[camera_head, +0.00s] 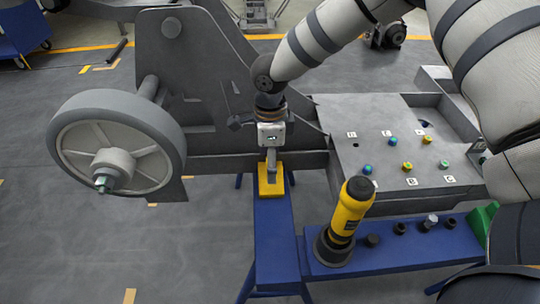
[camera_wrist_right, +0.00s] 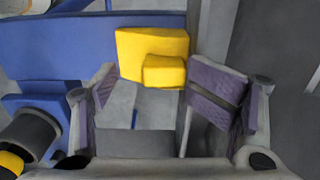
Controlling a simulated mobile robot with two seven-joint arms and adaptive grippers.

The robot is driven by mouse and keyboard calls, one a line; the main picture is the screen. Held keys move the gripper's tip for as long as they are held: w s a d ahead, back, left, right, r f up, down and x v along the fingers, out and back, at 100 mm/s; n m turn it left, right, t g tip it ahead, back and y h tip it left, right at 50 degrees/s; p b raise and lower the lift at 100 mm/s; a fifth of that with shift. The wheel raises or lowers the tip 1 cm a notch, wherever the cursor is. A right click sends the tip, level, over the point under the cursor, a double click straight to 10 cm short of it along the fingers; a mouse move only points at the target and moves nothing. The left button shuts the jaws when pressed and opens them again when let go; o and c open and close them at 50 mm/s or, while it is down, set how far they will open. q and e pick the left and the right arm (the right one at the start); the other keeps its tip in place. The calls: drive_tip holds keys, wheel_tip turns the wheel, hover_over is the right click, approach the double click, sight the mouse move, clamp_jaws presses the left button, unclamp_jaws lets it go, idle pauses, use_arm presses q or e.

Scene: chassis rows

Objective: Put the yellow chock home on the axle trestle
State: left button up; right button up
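The yellow chock (camera_head: 263,188) is at the far end of the narrow blue trestle (camera_head: 275,245), beside the grey chassis. My right gripper (camera_head: 271,178) reaches down to it from above. Whether the chock's underside touches the trestle top is hidden. My left gripper is not in view.
A grey wheel (camera_head: 115,140) on its axle stands left of the trestle. A yellow and black tool (camera_head: 347,220) stands on the blue side bench (camera_head: 395,255) with several small dark parts. A grey panel (camera_head: 370,120) with coloured knobs is at right. Floor at left front is clear.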

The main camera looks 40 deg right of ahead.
drive_tip(key=shift+r, duration=0.35)
idle(0.4)
wheel_tip(320, 180, up, 12)
idle(0.3)
drive_tip(key=shift+f, duration=0.1)
